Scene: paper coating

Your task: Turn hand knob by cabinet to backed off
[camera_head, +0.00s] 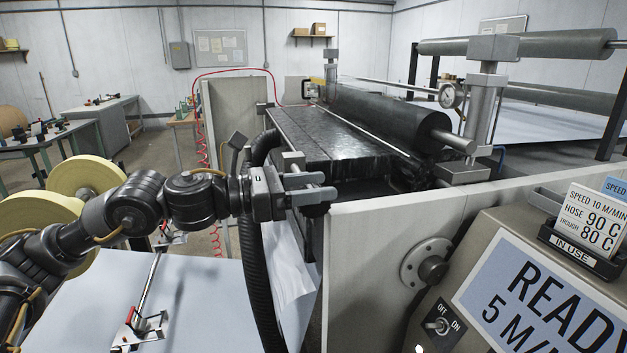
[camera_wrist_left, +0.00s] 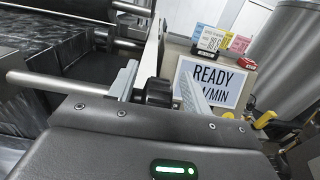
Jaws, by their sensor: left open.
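My left gripper (camera_head: 328,186) reaches in from the left in the head view, beside the black trough and next to the end of the cabinet's pale panel. Its two grey fingers are apart. In the left wrist view the black ribbed hand knob (camera_wrist_left: 157,91) shows between the spread fingers of the left gripper (camera_wrist_left: 160,82), with a pale panel edge behind it. I cannot tell whether a finger touches it. In the head view a dark rounded part (camera_head: 316,210) just below the fingers looks like this knob, mostly covered. My right gripper is not in view.
The black trough (camera_head: 330,140) and dark roller (camera_head: 385,110) lie beyond the gripper. A black hose (camera_head: 258,270) hangs just below my arm. The cabinet panel (camera_head: 375,235) carries a round flange (camera_head: 428,262). The control console (camera_head: 500,265) with a READY display stands at the right.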

